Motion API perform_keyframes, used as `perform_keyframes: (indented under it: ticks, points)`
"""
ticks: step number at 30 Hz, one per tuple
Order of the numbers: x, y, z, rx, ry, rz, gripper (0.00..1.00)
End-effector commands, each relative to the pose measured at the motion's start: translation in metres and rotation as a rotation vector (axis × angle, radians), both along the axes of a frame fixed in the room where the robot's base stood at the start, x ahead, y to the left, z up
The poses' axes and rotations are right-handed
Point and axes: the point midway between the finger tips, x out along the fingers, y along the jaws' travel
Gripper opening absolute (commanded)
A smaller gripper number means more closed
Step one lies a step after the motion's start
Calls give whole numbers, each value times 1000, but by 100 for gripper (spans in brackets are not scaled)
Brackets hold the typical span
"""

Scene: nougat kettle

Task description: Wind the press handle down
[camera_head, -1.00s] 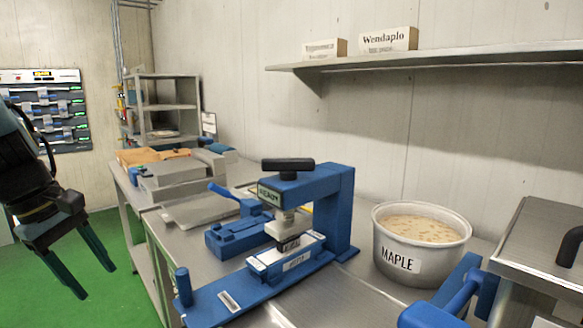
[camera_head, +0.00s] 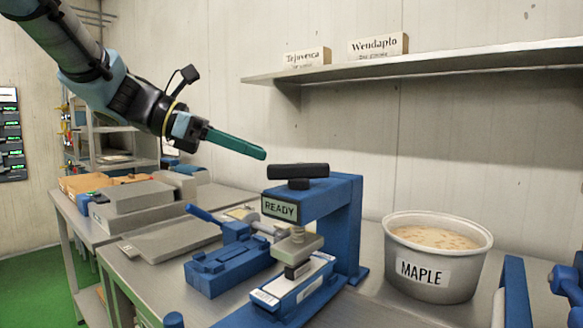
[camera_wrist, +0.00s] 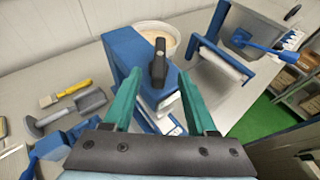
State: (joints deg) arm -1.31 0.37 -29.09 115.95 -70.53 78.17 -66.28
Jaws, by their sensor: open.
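The blue press (camera_head: 345,215) stands on the steel bench with a sign reading READY on its head. Its black bar handle (camera_head: 298,171) sits on top, lying crosswise. A metal press plate (camera_head: 298,247) hangs below the head, over a blue and white block (camera_head: 292,284) on the base. My gripper (camera_head: 262,153) is in the air just above and left of the handle, apart from it. In the wrist view the teal fingers (camera_wrist: 160,100) are spread, with the black handle (camera_wrist: 158,62) beyond and between them. Nothing is held.
A bucket labelled MAPLE (camera_head: 435,255) stands right of the press. A blue tool with a lever (camera_head: 225,260) lies to the left, near grey trays (camera_head: 170,240). A shelf (camera_head: 430,68) with two labelled boxes runs along the wall above.

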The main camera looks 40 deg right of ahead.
Motion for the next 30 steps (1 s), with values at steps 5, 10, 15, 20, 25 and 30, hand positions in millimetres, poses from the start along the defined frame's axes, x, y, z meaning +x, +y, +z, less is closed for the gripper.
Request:
perform_keyframes:
  ticks: [5,10,15,20,25,30]
  points:
    - [-14,-29,-13,1,3,-3,57]
    - [-25,-52,-24,2,1,-1,57]
    - [-31,-64,-30,2,0,-2,57]
    - [-32,-68,-32,2,-2,0,57]
    - [-32,-68,-32,2,-2,0,57]
    - [-32,-67,-32,2,-2,1,40]
